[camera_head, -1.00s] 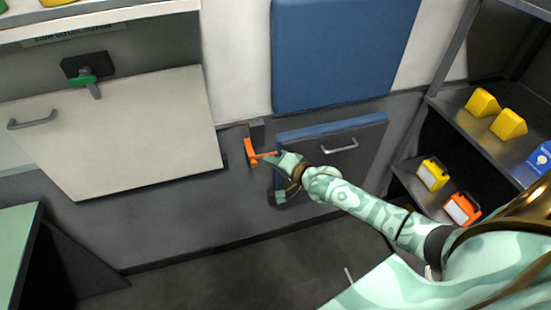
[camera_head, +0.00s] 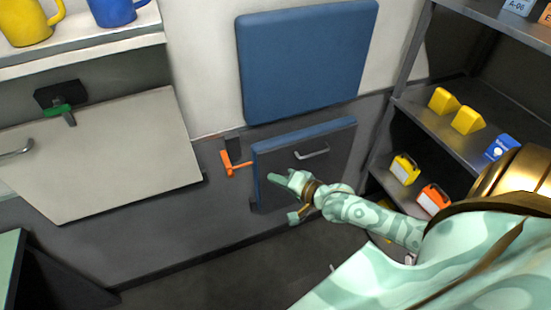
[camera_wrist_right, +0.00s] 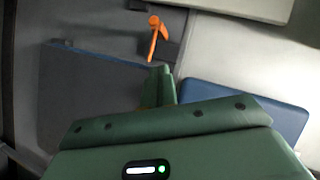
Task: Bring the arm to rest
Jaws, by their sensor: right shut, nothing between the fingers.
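My right arm comes in from the lower right in the head view. Its gripper (camera_head: 274,180) is shut and empty, in front of the left part of a dark panel with a blue top edge (camera_head: 318,150). The orange handle (camera_head: 230,163) sits on the wall just left of that panel, apart from the gripper. In the right wrist view the shut fingers (camera_wrist_right: 160,75) point toward the orange handle (camera_wrist_right: 154,34), with a gap between. My left gripper is not in view.
A blue cushion (camera_head: 305,60) is on the wall above. A pale panel (camera_head: 110,160) with a green latch (camera_head: 58,111) is at left. Shelves at right hold yellow blocks (camera_head: 467,120) and yellow and orange boxes (camera_head: 433,198). Mugs (camera_head: 25,22) stand on the upper left shelf.

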